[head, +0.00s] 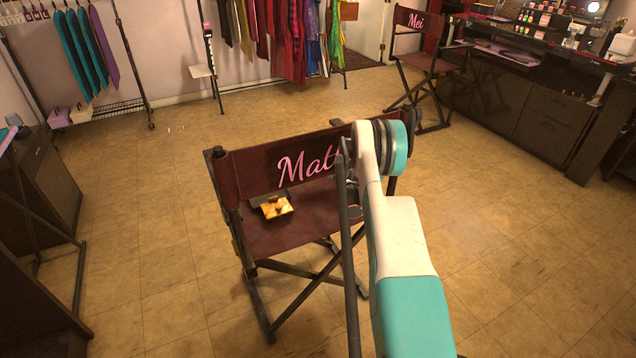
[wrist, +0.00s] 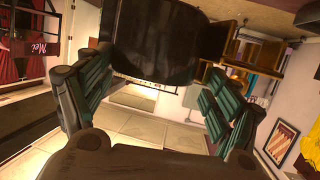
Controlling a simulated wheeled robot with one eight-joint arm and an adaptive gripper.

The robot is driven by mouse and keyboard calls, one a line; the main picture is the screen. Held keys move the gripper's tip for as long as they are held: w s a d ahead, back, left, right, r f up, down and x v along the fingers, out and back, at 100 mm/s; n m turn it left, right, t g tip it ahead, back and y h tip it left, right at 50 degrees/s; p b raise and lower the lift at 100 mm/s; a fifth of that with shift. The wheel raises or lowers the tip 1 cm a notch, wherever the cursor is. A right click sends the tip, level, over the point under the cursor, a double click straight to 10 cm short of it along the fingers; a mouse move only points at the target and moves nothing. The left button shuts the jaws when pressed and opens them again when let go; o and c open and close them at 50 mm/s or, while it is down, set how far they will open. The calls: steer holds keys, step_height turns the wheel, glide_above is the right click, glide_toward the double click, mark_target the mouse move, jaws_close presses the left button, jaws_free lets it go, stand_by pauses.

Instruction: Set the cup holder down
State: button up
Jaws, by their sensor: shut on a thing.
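My gripper (wrist: 155,85) has its two teal-padded fingers spread apart around a dark, smooth, rounded thing, which I take to be the cup holder (wrist: 155,45). The thing fills the top middle of the wrist view, and its far side is hidden. In the head view my arm reaches to the right part of the chair marked "Matt" (head: 280,232). There the arm hides most of my gripper and what it holds. I cannot tell whether the held thing touches the chair.
A dark tray with a yellow item (head: 277,207) lies on the left of the chair's seat. A second chair marked "Mei" (head: 423,58) stands at the back right, beside a dark counter (head: 520,108). Clothes racks line the back wall.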

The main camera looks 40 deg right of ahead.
step_height(320, 180, down, 8)
steer(key=b, duration=0.2)
steer(key=shift+b, duration=0.4)
steer(key=shift+r, duration=0.15)
steer(key=o, duration=1.6)
steer(key=shift+c, duration=0.2)
steer(key=p+v, duration=0.3)
steer(key=v, duration=0.9)
steer(key=shift+p, duration=0.35)
